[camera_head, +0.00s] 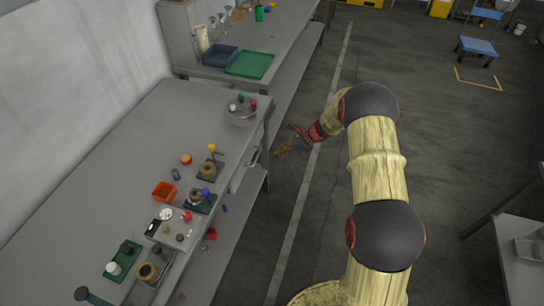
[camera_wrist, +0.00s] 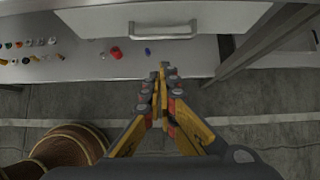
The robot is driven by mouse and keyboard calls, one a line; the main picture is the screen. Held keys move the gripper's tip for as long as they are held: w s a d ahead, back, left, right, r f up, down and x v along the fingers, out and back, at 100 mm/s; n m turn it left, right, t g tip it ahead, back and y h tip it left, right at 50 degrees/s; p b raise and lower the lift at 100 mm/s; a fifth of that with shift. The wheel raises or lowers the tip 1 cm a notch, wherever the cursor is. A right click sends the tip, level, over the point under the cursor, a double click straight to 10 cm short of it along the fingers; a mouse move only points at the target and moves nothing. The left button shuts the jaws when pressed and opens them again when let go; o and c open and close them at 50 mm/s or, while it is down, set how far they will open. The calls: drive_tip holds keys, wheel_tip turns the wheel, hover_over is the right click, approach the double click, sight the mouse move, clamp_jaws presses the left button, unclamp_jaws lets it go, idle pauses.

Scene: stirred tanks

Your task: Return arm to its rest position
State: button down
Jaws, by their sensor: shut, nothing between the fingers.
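My gripper (camera_head: 285,149) shows in the head view at the end of my bent arm, off the right edge of the grey workbench, above the floor. In the wrist view my gripper (camera_wrist: 160,72) has its yellow fingers closed together at the tips, with nothing held. A drawer handle (camera_wrist: 163,30) is ahead of the fingertips, apart from them.
A second bench behind holds a blue bin (camera_head: 220,55) and a green mat (camera_head: 250,64). Open floor lies right of the benches; a table (camera_head: 520,275) stands at far right.

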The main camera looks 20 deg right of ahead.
drive_tip(key=v, duration=0.3)
drive_tip(key=shift+s+d+r, duration=0.15)
drive_tip(key=shift+d+r, duration=0.05)
drive_tip(key=shift+r, duration=0.05)
drive_tip(key=s+a+n+g, duration=0.1)
drive_tip(key=s+n+g, duration=0.2)
drive_tip(key=s+n, duration=0.75)
drive_tip(key=s+a+r+n+t+h, duration=0.2)
drive_tip(key=s+r+n, duration=0.5)
drive_tip(key=s+r, duration=0.8)
drive_tip(key=s+a+r+n+t+h, duration=0.2)
drive_tip(key=s+a+r+n+h, duration=0.2)
drive_tip(key=s+r, duration=1.1)
wheel_tip(320, 180, up, 4)
drive_tip(key=n, duration=0.3)
drive_tip(key=shift+s+f+h, duration=0.15)
drive_tip(key=shift+s+h, duration=0.1)
drive_tip(key=shift+h, duration=0.05)
